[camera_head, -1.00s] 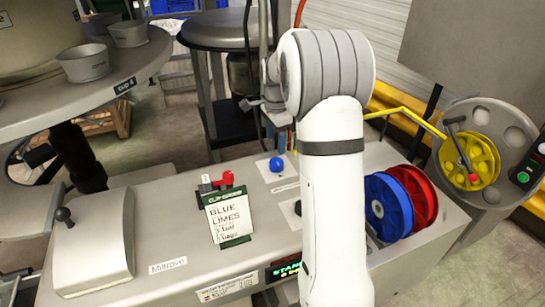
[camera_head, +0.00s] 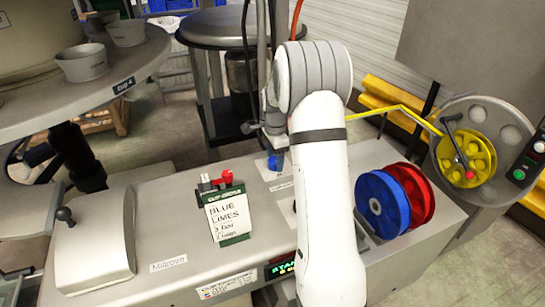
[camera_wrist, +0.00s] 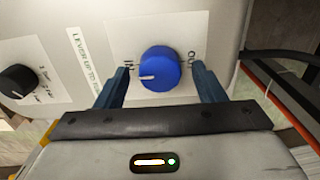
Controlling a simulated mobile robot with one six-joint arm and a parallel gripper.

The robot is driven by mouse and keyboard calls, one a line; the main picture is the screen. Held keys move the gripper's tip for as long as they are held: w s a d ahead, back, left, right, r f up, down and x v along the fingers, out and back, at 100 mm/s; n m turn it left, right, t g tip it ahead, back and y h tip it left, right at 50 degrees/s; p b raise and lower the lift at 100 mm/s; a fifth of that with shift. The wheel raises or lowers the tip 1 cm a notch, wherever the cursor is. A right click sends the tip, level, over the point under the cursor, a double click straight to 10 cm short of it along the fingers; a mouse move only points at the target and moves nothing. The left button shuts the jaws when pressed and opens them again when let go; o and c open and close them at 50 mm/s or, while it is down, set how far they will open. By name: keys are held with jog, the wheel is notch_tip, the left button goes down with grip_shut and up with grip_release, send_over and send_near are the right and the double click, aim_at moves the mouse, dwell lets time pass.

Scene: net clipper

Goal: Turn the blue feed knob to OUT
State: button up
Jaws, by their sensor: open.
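The blue feed knob (camera_wrist: 160,69) sits on a white label plate (camera_wrist: 157,30) in the wrist view. Its white pointer line lies toward the left, on the side of the IN mark. The OUT mark (camera_wrist: 192,58) is at the right of the knob. My gripper (camera_wrist: 160,75) is open, with one blue-grey finger on each side of the knob; I cannot tell whether they touch it. In the head view my gripper (camera_head: 274,142) is above the knob (camera_head: 275,163), hiding part of it.
A black knob (camera_wrist: 18,81) is left of the feed knob in the wrist view. In the head view, a card reading BLUE LIMES (camera_head: 228,213) stands on the machine top near a red lever (camera_head: 223,178). Blue (camera_head: 383,205) and red (camera_head: 420,195) reels are at the right.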

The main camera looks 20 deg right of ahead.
jog(key=shift+c, duration=0.3)
jog(key=c, duration=0.9)
jog(key=shift+a, duration=0.25)
jog(key=shift+d, duration=0.1)
